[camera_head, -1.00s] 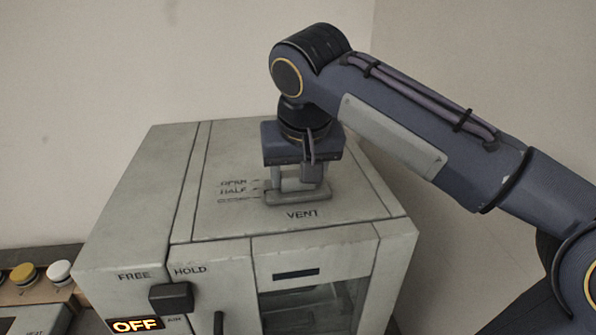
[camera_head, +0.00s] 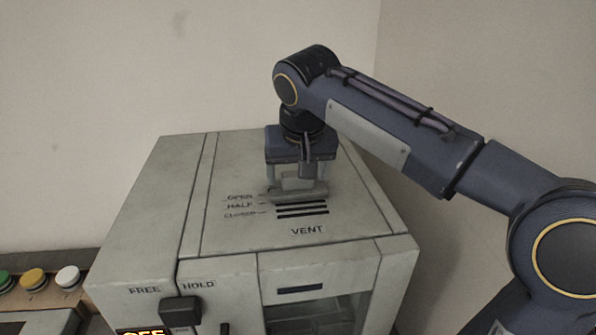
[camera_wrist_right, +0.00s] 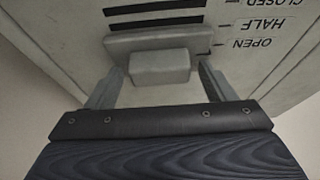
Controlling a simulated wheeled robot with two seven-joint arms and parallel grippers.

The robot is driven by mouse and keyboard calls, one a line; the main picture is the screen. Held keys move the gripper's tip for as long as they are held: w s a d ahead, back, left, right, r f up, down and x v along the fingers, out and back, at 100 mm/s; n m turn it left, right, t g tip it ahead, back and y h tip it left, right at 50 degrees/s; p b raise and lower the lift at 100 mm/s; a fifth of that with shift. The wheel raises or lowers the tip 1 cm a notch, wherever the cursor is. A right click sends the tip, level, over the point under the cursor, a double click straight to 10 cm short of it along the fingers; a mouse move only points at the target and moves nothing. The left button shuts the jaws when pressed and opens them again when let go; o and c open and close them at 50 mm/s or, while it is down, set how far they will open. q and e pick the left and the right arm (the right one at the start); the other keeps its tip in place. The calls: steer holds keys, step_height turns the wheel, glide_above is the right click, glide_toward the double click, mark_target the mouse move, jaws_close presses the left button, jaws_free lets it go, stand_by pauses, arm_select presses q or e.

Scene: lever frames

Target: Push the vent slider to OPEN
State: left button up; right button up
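The vent slider (camera_head: 305,194) is a grey plate with a raised block-shaped knob on top of the grey machine (camera_head: 235,235). It also shows in the right wrist view (camera_wrist_right: 160,66). The plate lies level with the OPEN mark (camera_wrist_right: 252,43), and several dark vent slots (camera_head: 302,209) are uncovered on the HALF and CLOSED side. My right gripper (camera_head: 297,178) points down over the slider. In the right wrist view its open fingers (camera_wrist_right: 157,78) stand on either side of the knob, with small gaps. My left gripper is not in view.
On the machine's front are a FREE/HOLD knob (camera_head: 181,311), a lit display (camera_head: 143,332) and a windowed door (camera_head: 318,316). A panel with green, yellow and white buttons (camera_head: 33,278) stands at left. Walls rise behind and at right.

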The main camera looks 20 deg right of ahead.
mark_target(300, 202)
steer(key=shift+s, duration=0.1)
steer(key=v, duration=0.7)
steer(key=shift+r, duration=0.4)
steer(key=shift+s, duration=0.2)
